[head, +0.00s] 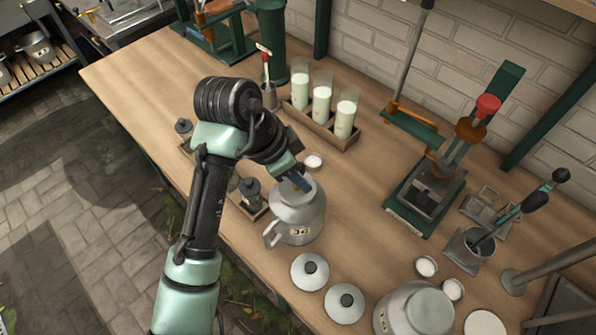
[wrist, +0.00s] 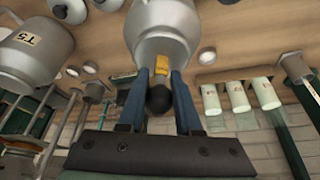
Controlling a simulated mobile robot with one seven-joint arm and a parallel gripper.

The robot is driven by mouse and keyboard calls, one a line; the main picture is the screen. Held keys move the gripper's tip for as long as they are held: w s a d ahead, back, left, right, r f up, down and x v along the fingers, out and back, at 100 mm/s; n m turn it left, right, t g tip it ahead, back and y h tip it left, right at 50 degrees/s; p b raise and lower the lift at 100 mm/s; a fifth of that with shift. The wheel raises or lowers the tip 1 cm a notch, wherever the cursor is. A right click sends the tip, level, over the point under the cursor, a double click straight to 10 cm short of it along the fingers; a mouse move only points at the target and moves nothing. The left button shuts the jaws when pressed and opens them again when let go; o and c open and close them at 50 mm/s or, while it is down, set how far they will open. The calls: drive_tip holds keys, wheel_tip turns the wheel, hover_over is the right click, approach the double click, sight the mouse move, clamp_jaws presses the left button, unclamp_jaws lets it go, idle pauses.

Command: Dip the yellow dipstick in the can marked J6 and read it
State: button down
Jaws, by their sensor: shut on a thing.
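The can marked J6 (head: 296,222) stands upright on the bench, a grey metal can with a side handle; it also shows in the wrist view (wrist: 160,20), its open mouth toward my gripper. My gripper (head: 299,181) is over the mouth of this can. In the wrist view its blue fingers (wrist: 162,92) are closed around the dipstick, whose black knob (wrist: 159,99) and yellow part (wrist: 152,73) show in front of the can mouth. How far the dipstick reaches into the can is hidden. In the head view the dipstick is hidden by my gripper.
Two round lids (head: 309,270) (head: 344,302) lie in front of the can. Another can (head: 414,310) is at front right, likely the one marked T5 in the wrist view (wrist: 30,45). A rack of milk glasses (head: 321,118) stands behind. A green press (head: 430,185) stands right.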

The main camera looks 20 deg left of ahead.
wheel_tip(320, 180, up, 19)
drive_tip(key=p, duration=1.7)
idle(0.3)
